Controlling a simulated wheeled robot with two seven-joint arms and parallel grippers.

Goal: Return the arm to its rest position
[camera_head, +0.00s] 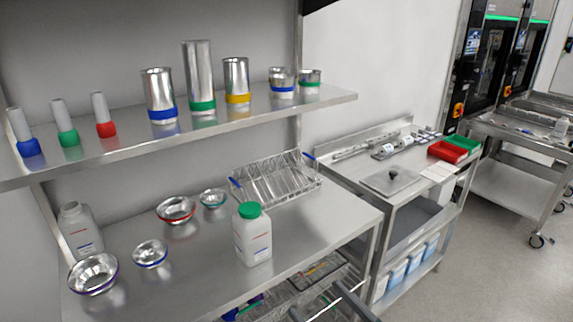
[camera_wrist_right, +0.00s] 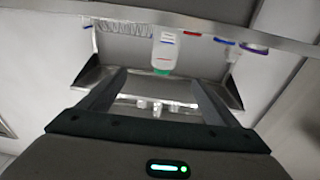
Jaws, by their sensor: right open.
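My right gripper (camera_head: 318,302) shows at the bottom edge of the head view, in front of the steel bench. Only its grey finger parts are visible there. In the right wrist view my right gripper (camera_wrist_right: 157,88) has its two fingers wide apart with nothing held between them. The white bottle with a green cap (camera_head: 252,235) stands upright on the bench, apart from the gripper. The bottle also shows upside down in the wrist view (camera_wrist_right: 166,50), beyond the fingers. My left gripper is in neither view.
The steel bench (camera_head: 310,228) carries metal bowls, a grey bottle (camera_head: 80,230) and a wire rack (camera_head: 275,182). A shelf (camera_head: 130,150) above holds metal beakers and several colour-banded items. A lower shelf with trays (camera_head: 315,272) lies close to the gripper. Open floor (camera_head: 480,280) is at right.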

